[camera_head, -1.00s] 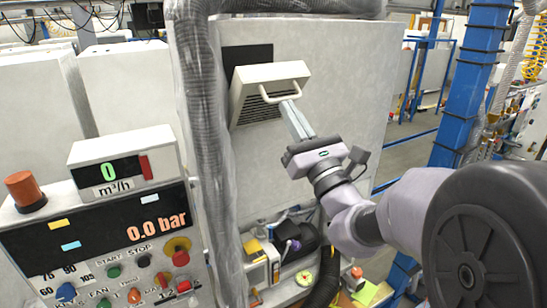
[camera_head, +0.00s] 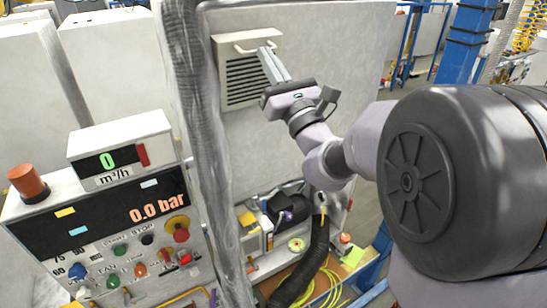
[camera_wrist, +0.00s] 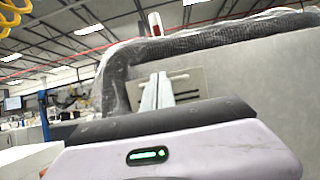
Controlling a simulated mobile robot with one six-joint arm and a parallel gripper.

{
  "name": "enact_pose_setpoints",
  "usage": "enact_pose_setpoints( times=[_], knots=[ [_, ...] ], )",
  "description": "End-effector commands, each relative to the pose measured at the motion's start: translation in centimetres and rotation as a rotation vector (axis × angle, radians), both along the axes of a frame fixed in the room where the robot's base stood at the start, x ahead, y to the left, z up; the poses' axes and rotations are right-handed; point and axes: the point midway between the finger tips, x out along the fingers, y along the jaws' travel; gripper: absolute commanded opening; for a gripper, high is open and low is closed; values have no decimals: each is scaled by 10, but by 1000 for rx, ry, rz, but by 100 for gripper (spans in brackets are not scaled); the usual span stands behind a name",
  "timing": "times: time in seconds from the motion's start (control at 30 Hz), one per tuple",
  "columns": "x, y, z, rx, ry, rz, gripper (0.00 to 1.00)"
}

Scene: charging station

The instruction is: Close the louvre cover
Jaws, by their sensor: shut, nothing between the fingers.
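The louvre cover (camera_head: 248,92) is a cream frame with dark horizontal slats on the tall light-grey cabinet. It looks flat or nearly flat against the panel, and no dark opening shows around it. Its bar handle (camera_head: 243,50) runs across the top. My gripper (camera_head: 266,52) is shut and empty. Its fingertips are at the right end of the handle; I cannot tell whether they touch it. In the wrist view the shut fingers (camera_wrist: 157,90) stand in front of a pale plate that looks like the cover (camera_wrist: 190,82).
A wrapped ribbed hose (camera_head: 190,120) runs down the cabinet left of the cover. A control panel (camera_head: 110,220) with buttons and a 0.0 bar display stands at left. Cables and small equipment (camera_head: 290,225) lie below. The panel right of the cover is bare behind my arm.

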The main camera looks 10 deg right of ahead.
Motion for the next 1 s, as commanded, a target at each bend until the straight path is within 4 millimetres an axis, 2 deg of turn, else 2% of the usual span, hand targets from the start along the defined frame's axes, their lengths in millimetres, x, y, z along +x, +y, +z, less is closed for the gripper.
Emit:
enact_pose_setpoints(
  times=[0.1,0.4,1.0],
  knots=[
    [5,2,9,1,-1,1,0],
    [15,5,20,1,-1,1,0],
    [21,7,24,1,1,1,0]
  ],
)
